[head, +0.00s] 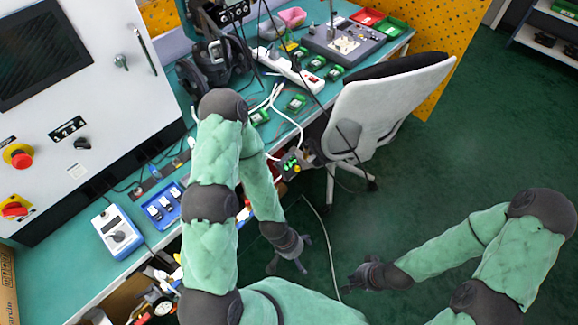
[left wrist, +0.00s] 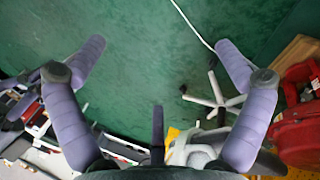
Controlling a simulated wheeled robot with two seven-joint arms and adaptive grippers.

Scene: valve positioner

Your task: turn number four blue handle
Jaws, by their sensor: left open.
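No numbered blue handle can be made out in either view. My left gripper (head: 288,268) hangs low over the green floor beside the workbench's front edge, its fingers apart and empty. In the left wrist view its two fingers (left wrist: 158,48) are spread wide with only floor between their tips. My right gripper (head: 352,278) is over the floor to the right of the left one, apart from the bench; its fingers are too small and dark to read.
A teal workbench (head: 60,275) carries a blue tray (head: 177,190), a white meter box (head: 118,232), a power strip (head: 290,70) and small green boards (head: 297,103). A white cabinet (head: 120,90) stands at left. An office chair (head: 380,105) stands against the bench. Floor at right is clear.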

